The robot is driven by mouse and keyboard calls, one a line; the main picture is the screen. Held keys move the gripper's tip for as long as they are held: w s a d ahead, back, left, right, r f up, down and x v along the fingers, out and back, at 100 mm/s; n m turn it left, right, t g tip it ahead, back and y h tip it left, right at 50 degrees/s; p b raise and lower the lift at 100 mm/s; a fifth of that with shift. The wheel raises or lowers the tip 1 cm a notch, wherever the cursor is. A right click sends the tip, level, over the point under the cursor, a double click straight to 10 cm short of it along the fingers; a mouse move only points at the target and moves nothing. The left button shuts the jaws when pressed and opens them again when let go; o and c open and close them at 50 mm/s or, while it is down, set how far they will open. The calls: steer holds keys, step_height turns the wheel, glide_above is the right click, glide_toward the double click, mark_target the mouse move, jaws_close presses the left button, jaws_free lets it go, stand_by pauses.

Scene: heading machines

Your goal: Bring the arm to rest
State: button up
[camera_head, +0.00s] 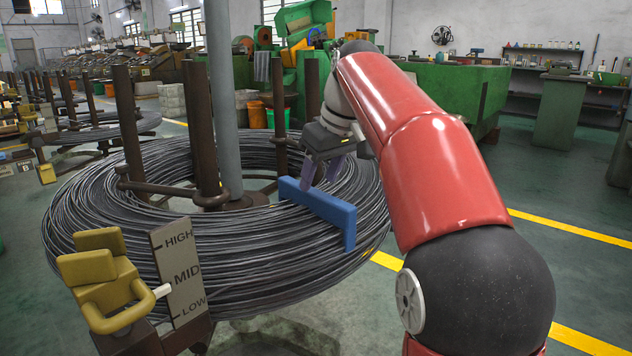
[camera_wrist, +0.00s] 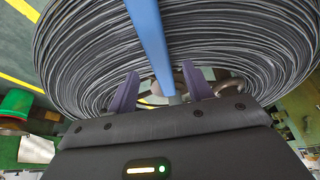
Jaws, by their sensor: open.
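My red arm (camera_head: 425,150) reaches from the lower right of the head view up and over toward a big coil of dark wire. My gripper (camera_head: 320,180) is at the arm's end, over the right part of the coil, its two purple fingers pointing down. In the wrist view my gripper (camera_wrist: 160,88) has its fingers spread apart. A blue bar (camera_head: 325,208) lies across the coil's top, with its near end bent down over the outer side. In the wrist view the blue bar (camera_wrist: 152,45) runs down toward the gap between the fingers. I cannot tell whether the fingers touch it.
The wire coil (camera_head: 110,235) surrounds brown posts (camera_head: 200,130) and a grey pole (camera_head: 221,100). A HIGH/MID/LOW plate (camera_head: 180,272) and a yellow lever piece (camera_head: 103,275) stand at front left. Green machines (camera_head: 450,85) are behind. Floor at right is clear, with yellow lines.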

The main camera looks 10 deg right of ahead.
steer(key=p+v, duration=0.1)
steer(key=v, duration=0.2)
steer(key=shift+r, duration=0.25)
step_height(320, 180, up, 7)
steer(key=p, duration=0.7)
steer(key=shift+f, duration=0.2)
steer(key=s+f+m+h+p, duration=0.1)
steer(key=s+f+m, duration=0.1)
steer(key=s+f, duration=0.8)
steer(key=s+a+f+m+t+h, duration=0.1)
steer(key=s+f+m, duration=0.2)
steer(key=s+f, duration=0.7)
steer(key=s, duration=0.6)
steer(key=shift+a+f+m+t+p, duration=0.2)
steer(key=shift+f+m+t+p, duration=0.1)
steer(key=shift+f+p, duration=0.1)
steer(key=shift+s, duration=0.15)
steer(key=shift+c, duration=0.3)
